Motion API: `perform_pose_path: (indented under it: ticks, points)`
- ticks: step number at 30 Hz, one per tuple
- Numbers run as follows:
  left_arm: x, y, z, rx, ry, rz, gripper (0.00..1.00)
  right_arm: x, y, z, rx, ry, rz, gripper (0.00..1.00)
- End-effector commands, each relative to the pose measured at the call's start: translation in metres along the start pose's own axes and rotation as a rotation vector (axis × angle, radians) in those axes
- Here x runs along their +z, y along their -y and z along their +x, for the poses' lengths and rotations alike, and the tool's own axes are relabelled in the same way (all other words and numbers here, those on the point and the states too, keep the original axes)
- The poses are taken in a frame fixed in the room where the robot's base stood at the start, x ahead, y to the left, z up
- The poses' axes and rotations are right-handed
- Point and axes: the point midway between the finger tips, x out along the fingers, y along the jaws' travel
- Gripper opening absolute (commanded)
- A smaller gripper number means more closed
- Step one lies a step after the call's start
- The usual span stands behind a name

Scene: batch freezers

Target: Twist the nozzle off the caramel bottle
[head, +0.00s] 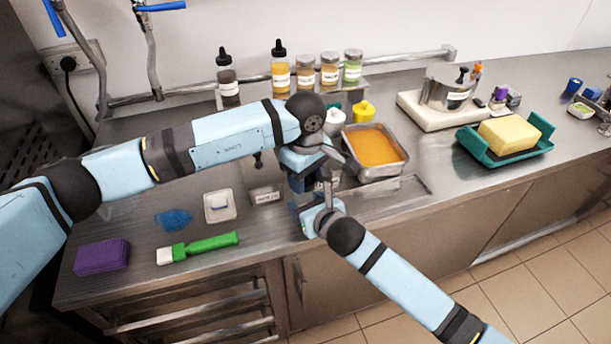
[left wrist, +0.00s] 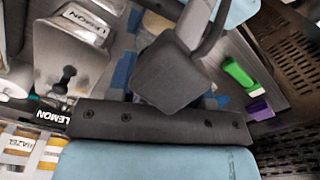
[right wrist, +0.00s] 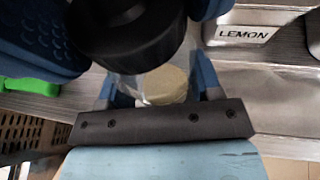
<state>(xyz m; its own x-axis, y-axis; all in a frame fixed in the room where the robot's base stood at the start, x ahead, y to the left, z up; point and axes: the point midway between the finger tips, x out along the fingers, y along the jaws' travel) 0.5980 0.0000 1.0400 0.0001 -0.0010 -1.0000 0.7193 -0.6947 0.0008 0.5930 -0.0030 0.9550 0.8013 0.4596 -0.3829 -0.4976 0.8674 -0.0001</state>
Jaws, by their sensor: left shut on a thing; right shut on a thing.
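The caramel bottle (right wrist: 168,84), clear with tan contents, shows in the right wrist view between the blue fingers of my right gripper (right wrist: 158,88), which is shut on it. Its wide black nozzle base (right wrist: 128,40) fills the top of that view. The blue textured fingers of my left gripper flank the nozzle base, and the left gripper is shut on it. In the head view, my left gripper (head: 300,183) and right gripper (head: 312,208) meet near the counter's front edge and mostly hide the bottle. I cannot tell whether nozzle and bottle are still joined.
A metal pan of orange filling (head: 374,147) stands just right of the grippers. Labelled bottles (head: 281,78) line the back. A green-handled brush (head: 205,246), a purple block (head: 102,256) and a small white dish (head: 219,206) lie at left. A teal tray (head: 484,155) holds a yellow block.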

Motion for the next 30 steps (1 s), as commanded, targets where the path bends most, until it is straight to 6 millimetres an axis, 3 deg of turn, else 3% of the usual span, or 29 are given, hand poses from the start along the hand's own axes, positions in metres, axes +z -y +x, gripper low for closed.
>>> perform_pose_path:
  ticks: [9,20,21,23,30]
  points:
    - [-0.0003,0.0000,-0.0005,0.000,0.000,-0.454,0.18,-0.0002,0.0001,0.0000,0.000,0.000,0.000,0.00]
    - [-0.0003,0.0000,-0.0005,0.000,0.000,-0.501,0.18,-0.0002,0.0002,0.0000,0.000,-0.001,0.000,0.00]
    - [-0.0003,0.0000,-0.0005,0.000,0.000,-0.501,0.55,-0.0002,0.0002,0.0000,0.000,-0.001,0.000,0.00]
    - [-0.0003,0.0001,-0.0005,0.000,0.000,-0.501,0.69,-0.0002,0.0002,0.0000,0.000,-0.001,0.000,0.00]
    - [-0.0002,0.0001,-0.0005,0.000,0.000,-0.500,0.72,-0.0002,0.0002,0.0000,0.000,0.000,0.000,0.00]
